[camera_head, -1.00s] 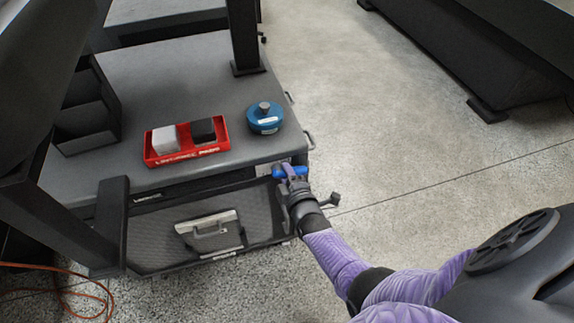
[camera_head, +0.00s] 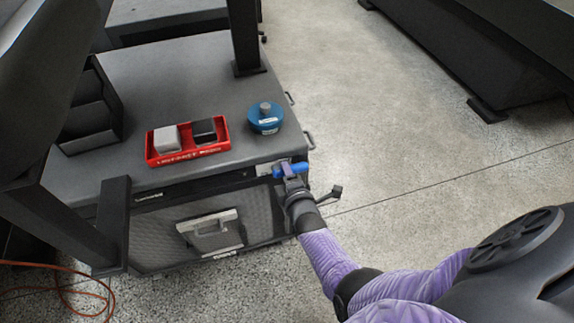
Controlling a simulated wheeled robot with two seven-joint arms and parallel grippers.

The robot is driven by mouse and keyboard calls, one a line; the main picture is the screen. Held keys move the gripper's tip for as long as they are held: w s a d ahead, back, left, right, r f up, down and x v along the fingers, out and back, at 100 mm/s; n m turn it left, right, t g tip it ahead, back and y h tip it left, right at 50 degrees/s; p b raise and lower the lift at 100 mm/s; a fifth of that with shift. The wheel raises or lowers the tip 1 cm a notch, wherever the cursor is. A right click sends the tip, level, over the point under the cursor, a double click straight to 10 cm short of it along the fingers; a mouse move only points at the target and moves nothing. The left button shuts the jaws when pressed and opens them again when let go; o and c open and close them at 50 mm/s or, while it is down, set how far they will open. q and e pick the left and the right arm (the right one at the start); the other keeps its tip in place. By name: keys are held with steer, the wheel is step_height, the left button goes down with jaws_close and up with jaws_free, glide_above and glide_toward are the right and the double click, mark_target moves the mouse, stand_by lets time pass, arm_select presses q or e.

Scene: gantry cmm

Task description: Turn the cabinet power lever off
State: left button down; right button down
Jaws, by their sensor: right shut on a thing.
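The cabinet (camera_head: 160,242) stands under the grey worktop, with a dark mesh front and a pale handle plate (camera_head: 209,228). A blue lever (camera_head: 296,169) sits at the cabinet's upper right front corner, just below the worktop edge. My right gripper (camera_head: 288,173) is at the lever and shut on it; the fingers cover part of it. The lever's visible blue part lies roughly sideways, its right end slightly higher. The lever's mount is mostly hidden. My left gripper is not in view.
On the worktop (camera_head: 180,85) are a red tray (camera_head: 160,160) with a white block and a black block, and a round blue object (camera_head: 265,118). Dark posts (camera_head: 115,225) rise at the left. An orange cable (camera_head: 70,268) lies on the floor.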

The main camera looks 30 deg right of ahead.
steer(key=c, duration=0.6)
jaws_free()
steer(key=shift+o, duration=1)
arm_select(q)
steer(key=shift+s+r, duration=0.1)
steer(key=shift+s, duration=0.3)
arm_select(e)
steer(key=shift+w, duration=0.1)
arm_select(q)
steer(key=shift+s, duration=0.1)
